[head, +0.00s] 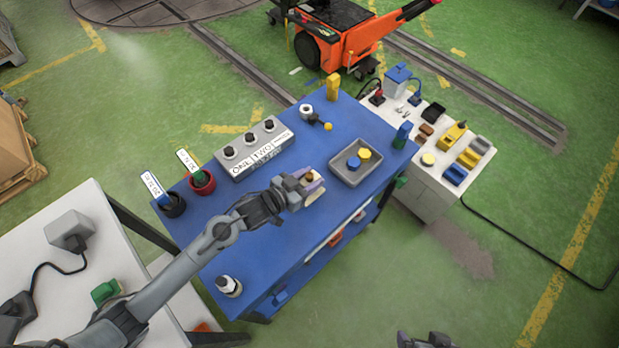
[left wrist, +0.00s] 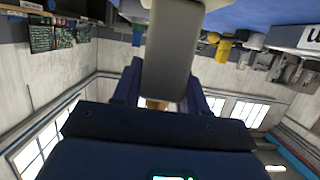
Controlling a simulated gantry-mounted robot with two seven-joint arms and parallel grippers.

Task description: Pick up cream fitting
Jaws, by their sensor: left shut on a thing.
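My left gripper (head: 304,187) reaches over the blue table and is shut on a cream fitting (head: 315,193). A small brown part shows at the fingers. In the left wrist view a pale grey-beige piece (left wrist: 168,65), likely the fitting, fills the space between the two dark fingers (left wrist: 162,95). I cannot tell whether the fitting touches the table; the gripper hides part of it. My right gripper (head: 425,341) is cut off at the bottom edge of the head view, away from the table, and its jaws are unclear.
The blue table (head: 240,265) holds a grey tray (head: 345,175) with blue and yellow round pieces, just right of my left gripper. A grey labelled block (head: 255,148), two cups with tagged tools and a white-topped fitting (head: 229,286) stand left. A crowded white bench (head: 430,185) adjoins right.

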